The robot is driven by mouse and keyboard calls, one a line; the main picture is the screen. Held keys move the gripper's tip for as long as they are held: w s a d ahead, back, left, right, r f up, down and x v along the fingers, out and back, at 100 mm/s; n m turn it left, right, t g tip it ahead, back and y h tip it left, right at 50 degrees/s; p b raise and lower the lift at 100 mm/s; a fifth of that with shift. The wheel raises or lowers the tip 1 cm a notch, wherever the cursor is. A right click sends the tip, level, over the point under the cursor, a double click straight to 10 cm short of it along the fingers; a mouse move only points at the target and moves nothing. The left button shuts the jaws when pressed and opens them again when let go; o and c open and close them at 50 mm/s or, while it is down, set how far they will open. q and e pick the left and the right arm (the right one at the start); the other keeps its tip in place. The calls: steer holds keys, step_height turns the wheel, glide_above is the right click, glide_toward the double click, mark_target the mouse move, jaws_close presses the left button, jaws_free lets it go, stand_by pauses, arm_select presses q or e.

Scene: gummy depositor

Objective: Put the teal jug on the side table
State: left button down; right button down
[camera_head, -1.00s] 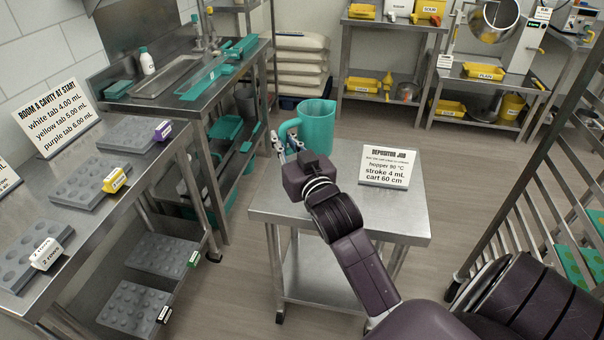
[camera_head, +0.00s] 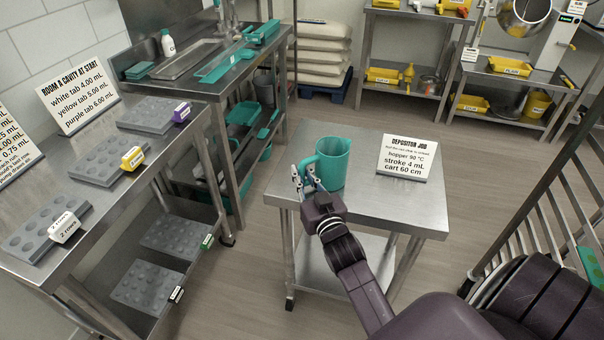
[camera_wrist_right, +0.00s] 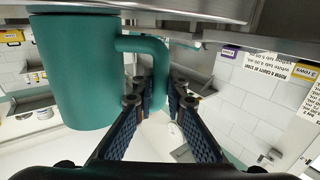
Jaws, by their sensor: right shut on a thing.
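The teal jug (camera_head: 333,165) is upright over the left back part of the steel side table (camera_head: 420,212). Its base is on or just above the tabletop; I cannot tell if it touches. My right gripper (camera_head: 299,180) is at the jug's left side, shut on its handle. In the right wrist view, which is upside down, the jug (camera_wrist_right: 75,70) fills the upper left and the handle (camera_wrist_right: 160,75) runs between the fingers of the right gripper (camera_wrist_right: 158,98). My left gripper is not in view.
A deposit job sign (camera_head: 405,158) stands on the side table, right of the jug. The table's front right is clear. A steel bench with grey moulds (camera_head: 97,160) is at left, a sink bench (camera_head: 195,60) behind it. A rack (camera_head: 540,180) stands at right.

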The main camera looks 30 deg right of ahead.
steer(key=shift+f, duration=0.15)
steer(key=c, duration=2)
jaws_free()
steer(key=shift+o, duration=0.2)
